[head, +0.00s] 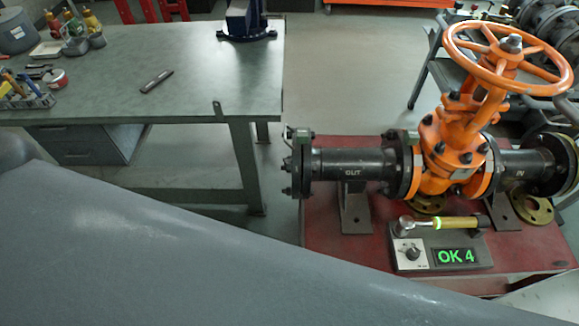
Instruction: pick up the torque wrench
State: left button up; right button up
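The torque wrench (445,224) lies roughly level along the back of a small dark box (478,247). It has a silver head at its left end, a green band and a yellowish handle with a dark right end. The box has a pale panel with a black knob on the left and a display (456,256) reading "OK 4" in green. Neither of my grippers shows in the head view. A large grey surface, which may be part of my own body, covers the lower left and hides what lies under it.
An orange gate valve (452,150) with a handwheel (510,58) and dark flanged pipes stands behind the wrench on a red stand (330,232). A grey workbench (215,85) at the left holds tools and a dark bar (157,80). Floor shows between bench and stand.

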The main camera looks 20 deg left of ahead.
aim_at(405, 223)
jog(key=u, duration=0.3)
jog(key=l+u, duration=0.55)
jog(key=l, duration=0.2)
jog(key=k+l+u, duration=0.15)
jog(key=l, duration=0.3)
jog(key=k+l+u, duration=0.15)
jog(key=l, duration=0.3)
jog(key=k+l, duration=0.1)
jog(key=l, duration=0.3)
jog(key=k+l, duration=0.1)
jog(key=l, duration=0.35)
jog(key=k+l, duration=0.1)
jog(key=l, duration=0.3)
jog(key=l+u, duration=0.1)
jog(key=l, duration=0.3)
jog(key=k+l, duration=0.2)
jog(key=l, duration=0.2)
